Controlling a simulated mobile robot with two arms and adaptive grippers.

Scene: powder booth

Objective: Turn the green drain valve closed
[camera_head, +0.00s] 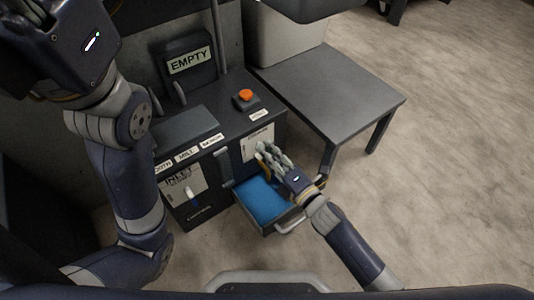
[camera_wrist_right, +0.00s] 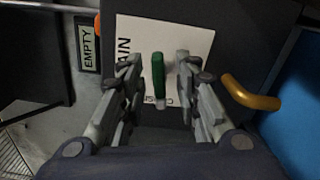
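The green drain valve handle (camera_wrist_right: 158,75) stands upright in the right wrist view, in front of a white label whose letters "AIN" show, with the lower text partly covered. My right gripper (camera_wrist_right: 158,68) is open, with one finger on each side of the handle and a visible gap on both sides. In the head view my right gripper (camera_head: 263,151) is at the cabinet front, by the white label (camera_head: 251,146), and hides the green handle. My left arm is at the left of the head view; its gripper's fingers cannot be made out.
An open drawer with a blue inside (camera_head: 267,197) juts out below my right gripper. A yellow bent handle (camera_wrist_right: 250,95) is close to the right finger. The inlet panel with a white handle (camera_head: 193,196) is to the left. A grey table (camera_head: 330,85) stands behind right.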

